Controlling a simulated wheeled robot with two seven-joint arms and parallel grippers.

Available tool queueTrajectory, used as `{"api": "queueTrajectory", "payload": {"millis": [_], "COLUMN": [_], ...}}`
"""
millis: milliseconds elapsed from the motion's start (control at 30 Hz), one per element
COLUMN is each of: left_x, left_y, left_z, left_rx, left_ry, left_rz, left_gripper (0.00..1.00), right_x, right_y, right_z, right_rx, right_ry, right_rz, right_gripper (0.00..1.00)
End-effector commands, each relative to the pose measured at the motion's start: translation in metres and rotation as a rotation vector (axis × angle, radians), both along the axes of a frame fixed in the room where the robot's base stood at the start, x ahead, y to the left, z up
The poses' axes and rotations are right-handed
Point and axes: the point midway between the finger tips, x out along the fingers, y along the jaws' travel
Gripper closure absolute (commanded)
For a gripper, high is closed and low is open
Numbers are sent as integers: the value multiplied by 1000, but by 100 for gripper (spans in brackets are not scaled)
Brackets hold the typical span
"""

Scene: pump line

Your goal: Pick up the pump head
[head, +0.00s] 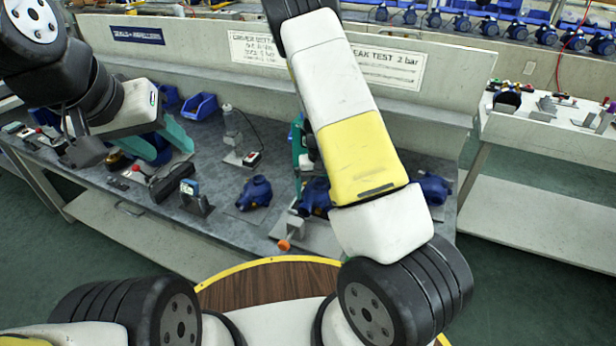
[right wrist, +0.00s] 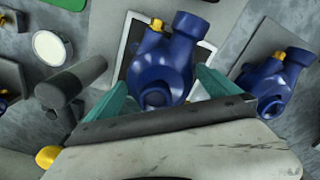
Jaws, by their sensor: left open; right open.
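A blue pump head (right wrist: 160,68) with a yellow fitting lies on a pale-edged plate in the right wrist view. The teal fingers of my right gripper (right wrist: 165,88) are open on either side of it, and I cannot tell whether they touch it. In the head view a blue pump head (head: 314,198) shows beside my right forearm, which hides most of the right gripper (head: 298,142). Another blue pump head (head: 255,193) lies on a plate to its left, and one more (head: 433,188) to the right. My left gripper (head: 170,150) is open and empty above the bench's left part.
The grey bench (head: 225,222) also holds blue bins (head: 198,106), a grey upright device (head: 234,130), a dark block (head: 170,182) and an orange-knobbed clamp (head: 285,244). A sign panel stands behind. A second white bench (head: 560,130) is at the right.

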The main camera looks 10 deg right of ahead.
Motion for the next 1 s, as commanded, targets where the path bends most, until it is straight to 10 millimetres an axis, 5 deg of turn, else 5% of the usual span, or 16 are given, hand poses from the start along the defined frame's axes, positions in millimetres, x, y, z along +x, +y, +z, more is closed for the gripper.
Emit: {"api": "queueTrajectory", "payload": {"millis": [67,433,733,1000], "left_x": [0,0,0,0], "left_y": [0,0,0,0], "left_z": [0,0,0,0], "left_rx": [0,0,0,0], "left_ry": [0,0,0,0], "left_rz": [0,0,0,0], "left_gripper": [51,51,51,51], "right_x": [0,1,1,2], "right_y": [0,0,0,1], "right_z": [0,1,8,56], "right_rx": [0,0,1,1], "right_ry": [0,-2,-4,-7], "right_rz": [0,0,1,2], "right_gripper": [0,69,69,69]}}
